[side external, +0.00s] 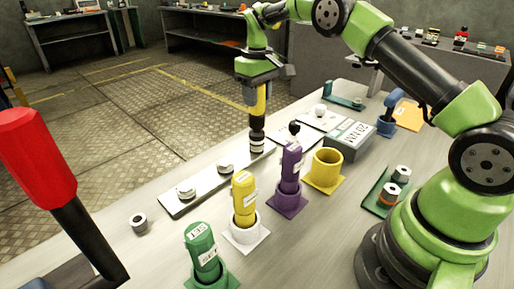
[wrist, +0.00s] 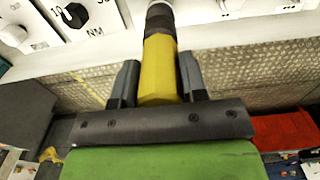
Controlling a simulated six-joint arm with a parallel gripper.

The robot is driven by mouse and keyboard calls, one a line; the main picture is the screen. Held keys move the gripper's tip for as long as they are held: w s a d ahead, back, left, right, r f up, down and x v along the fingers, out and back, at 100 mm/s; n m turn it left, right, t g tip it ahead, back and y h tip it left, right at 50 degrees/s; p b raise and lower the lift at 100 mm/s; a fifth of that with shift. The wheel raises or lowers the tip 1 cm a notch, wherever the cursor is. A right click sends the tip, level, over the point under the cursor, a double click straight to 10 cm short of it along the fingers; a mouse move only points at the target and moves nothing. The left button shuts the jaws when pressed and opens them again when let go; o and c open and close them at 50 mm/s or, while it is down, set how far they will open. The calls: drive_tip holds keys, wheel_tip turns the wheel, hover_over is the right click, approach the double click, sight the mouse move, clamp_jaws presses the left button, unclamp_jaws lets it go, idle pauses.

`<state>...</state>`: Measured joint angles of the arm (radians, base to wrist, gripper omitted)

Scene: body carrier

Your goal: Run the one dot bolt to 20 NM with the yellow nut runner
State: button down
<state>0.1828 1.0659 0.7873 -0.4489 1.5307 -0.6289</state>
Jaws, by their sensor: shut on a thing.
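My gripper (side external: 257,86) is shut on the yellow nut runner (side external: 255,101) and holds it upright, its dark socket end down over the far part of the pale metal plate (side external: 203,186). Whether the socket touches a bolt under it is hidden. In the wrist view the yellow body (wrist: 158,72) sits between both fingers. Two bolts show nearer on the plate, one in the middle (side external: 226,167) and one at the near end (side external: 186,188). I cannot make out dots on them. A grey box (side external: 348,138) reads 20 NM; a dial (wrist: 75,16) marked NM shows in the wrist view.
An empty yellow holder (side external: 327,170) stands right of the plate. Purple (side external: 291,166), yellow (side external: 244,195) and green (side external: 200,246) tools stand in holders in front. A loose nut (side external: 139,222) lies left. A big red-headed tool (side external: 36,155) rises at the left edge.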

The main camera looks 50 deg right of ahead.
drive_tip(key=shift+r, duration=1.35)
drive_tip(key=shift+r, duration=1.7)
